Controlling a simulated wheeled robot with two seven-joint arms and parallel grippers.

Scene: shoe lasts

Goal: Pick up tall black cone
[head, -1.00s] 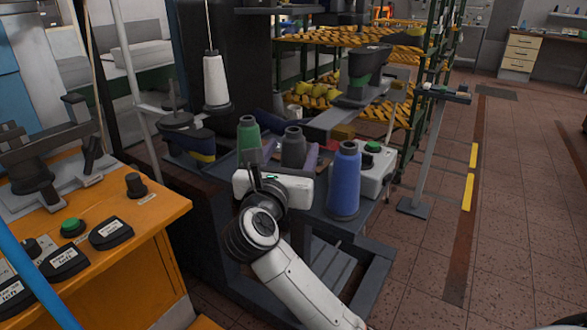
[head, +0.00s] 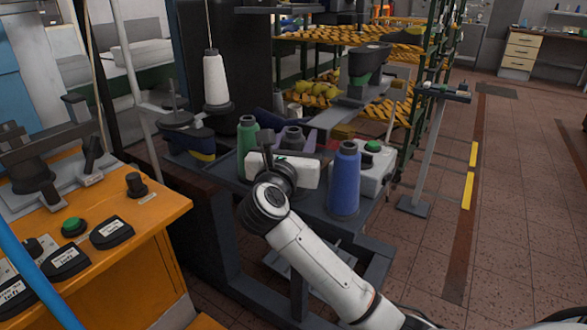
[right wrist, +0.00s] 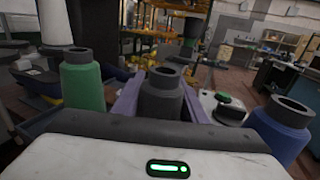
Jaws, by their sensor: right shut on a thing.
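The tall black cone (head: 291,138), a dark grey-black thread spool with a hollow top, stands between a green cone and a blue cone; its lower part is hidden behind my right gripper. My right gripper (head: 290,165) reaches in from the bottom right in the head view, its white housing right in front of the cone. In the right wrist view the black cone (right wrist: 163,98) is upright, straight ahead beyond the housing. My left gripper is not in view.
The green cone (head: 247,140) is close on the left and the blue cone (head: 344,180) close on the right. A white box with a green button (head: 374,165) stands behind the blue cone. An orange bench (head: 150,215) is at left.

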